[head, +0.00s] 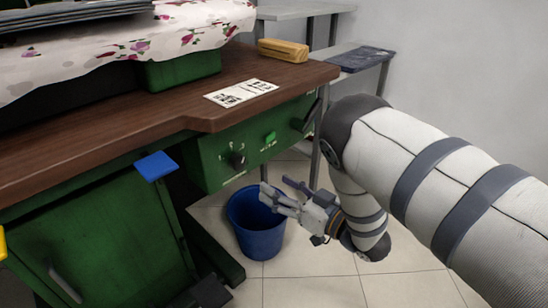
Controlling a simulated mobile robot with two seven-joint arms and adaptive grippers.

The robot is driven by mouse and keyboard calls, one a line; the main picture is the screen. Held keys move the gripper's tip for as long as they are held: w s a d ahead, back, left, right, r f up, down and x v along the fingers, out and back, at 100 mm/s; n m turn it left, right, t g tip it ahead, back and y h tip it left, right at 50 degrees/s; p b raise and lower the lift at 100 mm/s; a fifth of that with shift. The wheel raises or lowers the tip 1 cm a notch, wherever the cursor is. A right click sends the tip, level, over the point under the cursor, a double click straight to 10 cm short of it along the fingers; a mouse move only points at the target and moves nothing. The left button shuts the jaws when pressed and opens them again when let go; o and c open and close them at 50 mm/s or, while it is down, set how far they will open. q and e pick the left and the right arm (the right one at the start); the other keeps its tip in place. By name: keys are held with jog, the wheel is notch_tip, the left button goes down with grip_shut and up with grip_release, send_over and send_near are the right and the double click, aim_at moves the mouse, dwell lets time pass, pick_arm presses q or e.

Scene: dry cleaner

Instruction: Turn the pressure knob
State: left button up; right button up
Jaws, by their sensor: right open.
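A green control panel (212,157) hangs under the wooden table top. It carries a black knob (237,158) toward its left and a second dark knob or switch (299,123) near its right end. I cannot tell which one is the pressure knob. A small bright green part (270,136) sits between them. My right gripper (274,185) is open and empty, in front of and below the panel, apart from both knobs. Its fingers point left toward the panel. My left gripper is out of view.
A blue bucket (258,240) stands on the tiled floor behind and below my right gripper. A blue pad (155,166) sticks out left of the panel. A paper sheet (241,92) and a tan block (283,50) lie on the table top (185,101).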

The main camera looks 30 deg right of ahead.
aim_at(242, 164)
jog(key=b+x, duration=0.2)
jog(key=x, duration=0.9)
jog(key=shift+w+a+r+b, duration=0.15)
jog(key=shift+w+a+b, duration=0.15)
jog(key=shift+b, duration=0.1)
jog(key=shift+w+a+r, duration=0.1)
jog(key=shift+w+a, duration=0.05)
jog(key=shift+w, duration=0.25)
jog(key=c, duration=1.2)
